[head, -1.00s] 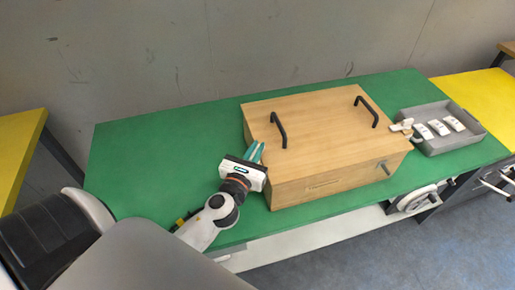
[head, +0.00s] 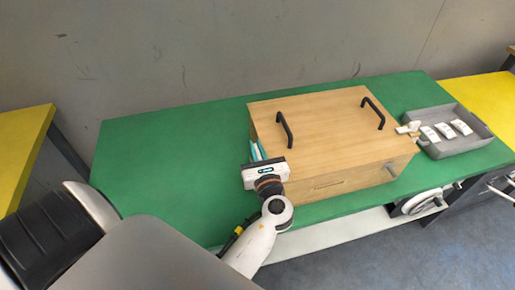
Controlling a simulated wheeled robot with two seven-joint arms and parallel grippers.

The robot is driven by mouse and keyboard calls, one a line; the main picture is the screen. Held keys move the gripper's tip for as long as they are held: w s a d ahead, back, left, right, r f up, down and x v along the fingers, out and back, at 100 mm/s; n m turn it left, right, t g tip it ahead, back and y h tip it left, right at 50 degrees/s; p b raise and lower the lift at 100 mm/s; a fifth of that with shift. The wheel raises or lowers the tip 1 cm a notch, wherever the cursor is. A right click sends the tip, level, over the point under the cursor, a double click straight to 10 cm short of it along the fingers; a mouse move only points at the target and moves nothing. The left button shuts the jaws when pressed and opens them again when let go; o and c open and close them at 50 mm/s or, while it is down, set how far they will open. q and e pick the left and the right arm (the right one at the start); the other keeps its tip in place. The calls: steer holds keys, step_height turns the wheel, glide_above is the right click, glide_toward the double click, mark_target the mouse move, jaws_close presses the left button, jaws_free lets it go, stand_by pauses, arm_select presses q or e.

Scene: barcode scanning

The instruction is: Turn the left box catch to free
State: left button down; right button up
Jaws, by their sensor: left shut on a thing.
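A large wooden box (head: 325,135) with a closed lid and two black handles stands on the green table. My left gripper (head: 257,150) is at the left side of the box, near its front left corner, with its teal fingers against or close to that side. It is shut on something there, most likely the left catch. The left catch itself is hidden behind the fingers and the box edge, so its angle cannot be seen. A white fitting (head: 408,128) shows at the box's right side. My right gripper is not in view.
A grey peg (head: 390,168) sticks out of the box front at right. A grey tray (head: 458,148) with white pieces stands right of the box. The green table (head: 160,160) is clear to the left. A wall rises behind.

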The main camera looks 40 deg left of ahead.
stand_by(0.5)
arm_select(q)
steer(key=c, duration=1.5)
jaws_free()
